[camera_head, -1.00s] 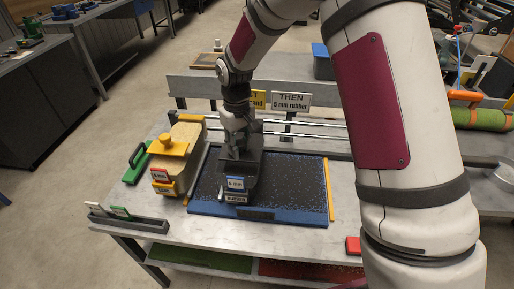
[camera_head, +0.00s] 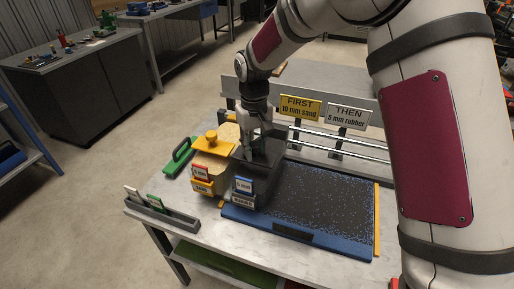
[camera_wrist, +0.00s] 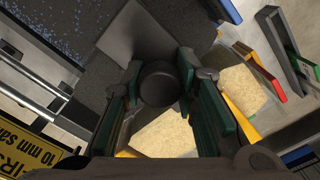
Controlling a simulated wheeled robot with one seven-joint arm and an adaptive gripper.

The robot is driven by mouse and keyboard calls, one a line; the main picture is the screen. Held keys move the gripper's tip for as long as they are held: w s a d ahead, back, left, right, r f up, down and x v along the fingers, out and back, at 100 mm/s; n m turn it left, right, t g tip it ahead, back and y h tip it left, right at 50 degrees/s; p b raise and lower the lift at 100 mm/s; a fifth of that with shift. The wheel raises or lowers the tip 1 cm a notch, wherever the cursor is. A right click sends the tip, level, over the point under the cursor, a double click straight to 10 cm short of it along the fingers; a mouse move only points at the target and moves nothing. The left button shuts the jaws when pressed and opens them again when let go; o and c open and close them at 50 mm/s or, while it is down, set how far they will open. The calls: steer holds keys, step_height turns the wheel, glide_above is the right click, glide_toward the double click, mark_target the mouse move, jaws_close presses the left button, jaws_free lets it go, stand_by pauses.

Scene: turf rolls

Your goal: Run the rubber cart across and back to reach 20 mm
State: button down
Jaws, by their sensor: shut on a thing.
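The black rubber cart (camera_head: 262,172) with blue and white labels sits at the left end of the blue-edged tray (camera_head: 300,238). Dark blue-flecked rubber crumb (camera_head: 325,200) covers the tray to its right. My gripper (camera_head: 258,145) is above the cart. In the wrist view my gripper (camera_wrist: 158,92) has its green-lined fingers on both sides of the cart's round dark knob (camera_wrist: 158,84) and is shut on it. The yellow sand cart (camera_head: 205,187) with a red label stands just left of the rubber cart. The depth of the crumb cannot be read.
A yellow sign (camera_head: 300,107) reads "FIRST 10 mm sand"; a white sign (camera_head: 347,117) reads "THEN 5 mm rubber". Metal rails run behind the tray. A green-handled tool (camera_head: 178,157) and a grey card holder (camera_head: 160,213) lie at the left. My arm hides the right side.

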steer(key=shift+a, duration=0.35)
steer(key=c, duration=1.3)
jaws_free()
steer(key=shift+w, duration=0.1)
steer(key=shift+d+r, duration=0.1)
steer(key=shift+r, duration=0.35)
step_height(320, 180, up, 11)
steer(key=shift+r, duration=0.1)
